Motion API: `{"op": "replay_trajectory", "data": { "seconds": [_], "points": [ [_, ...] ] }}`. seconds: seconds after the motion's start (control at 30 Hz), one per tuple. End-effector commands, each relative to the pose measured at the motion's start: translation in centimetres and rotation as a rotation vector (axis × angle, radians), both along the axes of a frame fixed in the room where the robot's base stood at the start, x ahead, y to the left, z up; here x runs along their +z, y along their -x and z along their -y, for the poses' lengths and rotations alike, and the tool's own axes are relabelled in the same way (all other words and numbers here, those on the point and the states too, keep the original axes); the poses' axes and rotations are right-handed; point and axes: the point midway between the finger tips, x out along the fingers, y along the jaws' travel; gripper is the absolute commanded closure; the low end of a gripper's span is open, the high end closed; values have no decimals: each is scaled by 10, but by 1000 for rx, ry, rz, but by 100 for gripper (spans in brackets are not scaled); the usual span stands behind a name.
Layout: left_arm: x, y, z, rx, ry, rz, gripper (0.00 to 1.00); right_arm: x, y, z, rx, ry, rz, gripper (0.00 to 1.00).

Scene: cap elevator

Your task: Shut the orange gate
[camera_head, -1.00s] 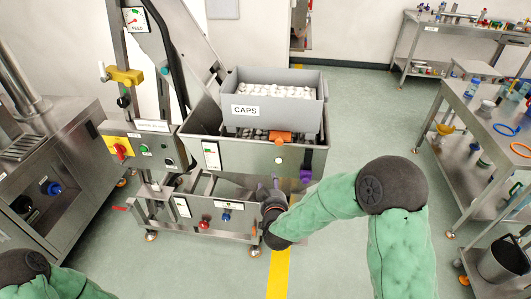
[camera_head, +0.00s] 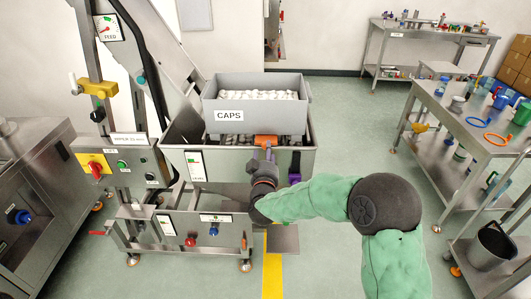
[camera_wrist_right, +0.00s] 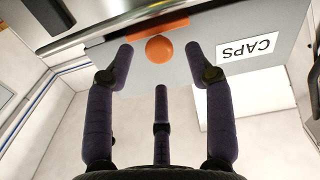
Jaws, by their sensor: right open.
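The orange gate piece (camera_head: 266,141) sits at the front rim of the steel hopper, just below the grey CAPS bin. In the right wrist view an orange bar (camera_wrist_right: 152,28) shows with a round orange knob (camera_wrist_right: 158,50) beside it. My right gripper (camera_head: 264,153) is at the hopper front, right at the orange piece and partly covering it. In the wrist view its purple fingers (camera_wrist_right: 160,62) are spread, with the knob between the two outer tips; contact cannot be told. My left gripper is out of view.
The grey CAPS bin (camera_head: 253,116) full of white caps stands over the hopper (camera_head: 238,166). A purple part (camera_head: 295,166) sits on the hopper front, right of my gripper. A control box (camera_head: 122,163) stands left. A steel table (camera_head: 462,127) stands right, with clear floor between.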

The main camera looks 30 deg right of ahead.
Motion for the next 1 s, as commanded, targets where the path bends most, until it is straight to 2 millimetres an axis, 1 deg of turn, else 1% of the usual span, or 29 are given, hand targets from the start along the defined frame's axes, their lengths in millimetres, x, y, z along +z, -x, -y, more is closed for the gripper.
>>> {"op": "replay_trajectory", "data": {
  "seconds": [0.03, 0.1, 0.2, 0.33, 0.57, 0.6, 0.67, 0.7, 0.77, 0.8, 1.0],
  "points": [
    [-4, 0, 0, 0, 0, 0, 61, -2, -7, 4, -1, 1, 1, 46],
    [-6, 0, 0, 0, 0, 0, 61, -1, -13, 8, -1, 0, 0, 46],
    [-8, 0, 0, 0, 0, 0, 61, -1, -20, 12, 0, 0, 0, 46],
    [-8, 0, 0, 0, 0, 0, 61, 0, -23, 14, 0, 1, 1, 46],
    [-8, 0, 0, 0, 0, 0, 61, 0, -24, 14, 1, 0, 0, 46],
    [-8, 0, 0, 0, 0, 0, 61, 0, -24, 14, 1, 0, 0, 52],
    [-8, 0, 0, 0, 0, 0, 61, 0, -24, 14, 1, 0, 0, 69],
    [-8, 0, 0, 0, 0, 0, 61, 0, -24, 14, 1, 0, 0, 80],
    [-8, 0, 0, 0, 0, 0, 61, 0, -24, 14, 1, 0, 1, 97],
    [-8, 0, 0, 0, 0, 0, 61, 1, -24, 14, 1, 0, 1, 100],
    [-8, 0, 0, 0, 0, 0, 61, 1, -25, 15, 1, 0, 2, 100]
  ]
}}
